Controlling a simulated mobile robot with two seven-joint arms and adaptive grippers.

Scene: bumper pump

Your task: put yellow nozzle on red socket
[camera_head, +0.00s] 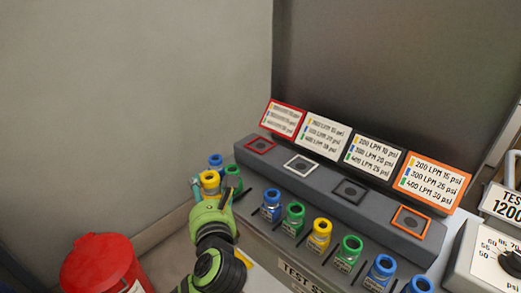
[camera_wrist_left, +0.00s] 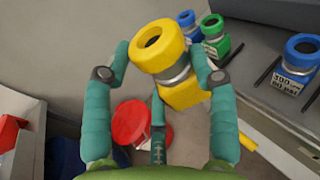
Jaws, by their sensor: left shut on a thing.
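My left gripper (camera_wrist_left: 162,75) is shut on a yellow nozzle (camera_wrist_left: 160,45) with a silver band; the fingers press its sides and its round open end faces the wrist camera. In the head view the held yellow nozzle (camera_head: 210,183) is above the left end of the test stand, in front of a blue nozzle. The red socket (camera_head: 260,145) is a red-framed dark square at the left end of the grey raised block, below the red-framed label. It looks empty. The held nozzle is apart from it, to its lower left. My right gripper is not in view.
Several blue, green and yellow nozzles stand in a row along the front ledge, including another yellow one (camera_head: 319,234). White (camera_head: 301,166), black (camera_head: 349,190) and orange (camera_head: 411,220) sockets continue rightward. A red bin (camera_head: 100,262) stands at lower left. A gauge box (camera_head: 490,262) is at right.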

